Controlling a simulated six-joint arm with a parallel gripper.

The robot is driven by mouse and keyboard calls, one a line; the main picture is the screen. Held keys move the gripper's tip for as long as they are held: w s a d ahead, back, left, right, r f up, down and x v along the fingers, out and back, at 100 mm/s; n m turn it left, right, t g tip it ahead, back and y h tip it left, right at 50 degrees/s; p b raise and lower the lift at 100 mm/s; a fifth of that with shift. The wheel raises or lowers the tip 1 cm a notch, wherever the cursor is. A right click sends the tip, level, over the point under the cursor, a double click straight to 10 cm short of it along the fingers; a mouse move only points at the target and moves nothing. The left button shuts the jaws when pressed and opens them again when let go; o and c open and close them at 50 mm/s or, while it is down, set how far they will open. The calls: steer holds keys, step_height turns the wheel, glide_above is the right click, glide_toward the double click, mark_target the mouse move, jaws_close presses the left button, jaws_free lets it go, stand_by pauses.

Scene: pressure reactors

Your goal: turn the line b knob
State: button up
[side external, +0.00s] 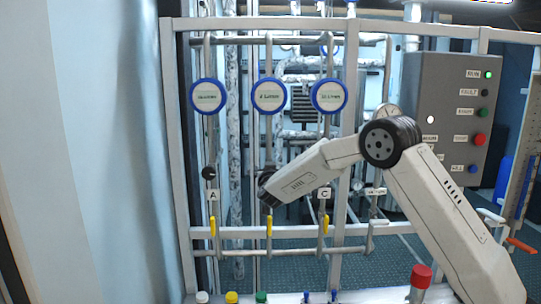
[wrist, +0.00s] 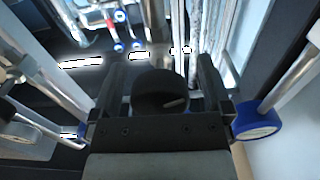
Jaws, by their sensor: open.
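The line b knob is a round black knob (wrist: 160,92) with a pale pointer mark, seen in the wrist view between the two fingers of my gripper (wrist: 163,78). The fingers are open, with a gap on each side of the knob. In the side external view my gripper (side external: 266,184) is at the middle pipe, between the A and C labels, and hides the knob and its label there. I cannot tell how deep the fingertips reach past the knob.
Line A's black knob (side external: 208,172) is to the left. Three blue-rimmed gauges, including the middle gauge (side external: 269,96), hang above. Yellow valve handles, including the middle handle (side external: 269,226), sit below. A grey control box (side external: 440,115) stands right.

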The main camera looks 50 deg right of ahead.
steer(key=c, duration=1.3)
steer(key=shift+m, duration=2.1)
steer(key=o, duration=1.3)
steer(key=v, duration=0.7)
steer(key=shift+s+a, duration=0.3)
steer(key=shift+s, duration=0.05)
